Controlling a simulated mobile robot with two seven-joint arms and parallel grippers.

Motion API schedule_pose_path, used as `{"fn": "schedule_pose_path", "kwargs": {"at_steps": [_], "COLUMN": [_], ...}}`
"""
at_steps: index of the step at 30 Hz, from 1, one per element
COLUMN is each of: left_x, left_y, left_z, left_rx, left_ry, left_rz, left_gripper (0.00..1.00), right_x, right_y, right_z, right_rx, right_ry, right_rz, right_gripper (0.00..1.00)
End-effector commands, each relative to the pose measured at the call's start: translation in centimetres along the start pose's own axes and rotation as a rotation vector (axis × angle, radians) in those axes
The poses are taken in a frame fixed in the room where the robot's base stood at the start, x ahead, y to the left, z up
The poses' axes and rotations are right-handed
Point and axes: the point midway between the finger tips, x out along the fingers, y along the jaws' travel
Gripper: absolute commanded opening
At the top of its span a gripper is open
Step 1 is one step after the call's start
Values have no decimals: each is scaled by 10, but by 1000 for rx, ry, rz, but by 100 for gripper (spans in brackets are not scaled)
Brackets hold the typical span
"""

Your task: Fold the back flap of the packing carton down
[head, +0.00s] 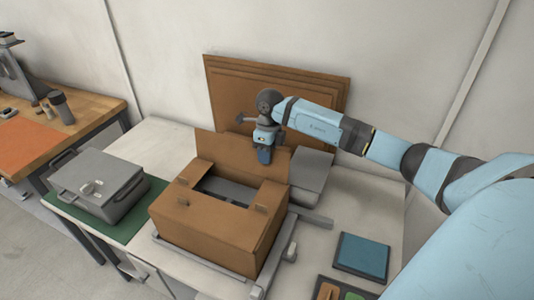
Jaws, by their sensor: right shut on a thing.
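The brown packing carton (208,226) stands on the white table. Its top is partly open, and a dark interior with something grey shows inside. The back flap (222,150) stands up, roughly upright, along the carton's far side. The other flaps look folded in around the opening. My right gripper (264,157) is over the right part of the back flap, pointing down, and is shut on the flap. Its fingers hide part of the flap's top edge. My left gripper is not in view.
A grey case (100,186) lies on a green mat left of the carton. Brown cardboard sheets (230,88) lean on the wall behind. A grey block (312,172) stands right of the flap. A blue pad (362,254) lies at the right.

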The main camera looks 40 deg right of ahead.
Motion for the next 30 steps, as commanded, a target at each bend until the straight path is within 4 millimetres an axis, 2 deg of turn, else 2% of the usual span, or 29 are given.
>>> {"fn": "schedule_pose_path", "kwargs": {"at_steps": [13, 30], "left_x": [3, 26], "left_y": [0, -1], "left_z": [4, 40], "left_rx": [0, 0], "left_ry": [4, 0], "left_rz": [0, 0], "left_gripper": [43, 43], "right_x": [0, 5], "right_y": [6, 36], "right_z": [0, 0], "right_rx": [-2, -2], "right_ry": [-1, -2], "right_rz": [-84, -478], "right_gripper": [0, 0]}}
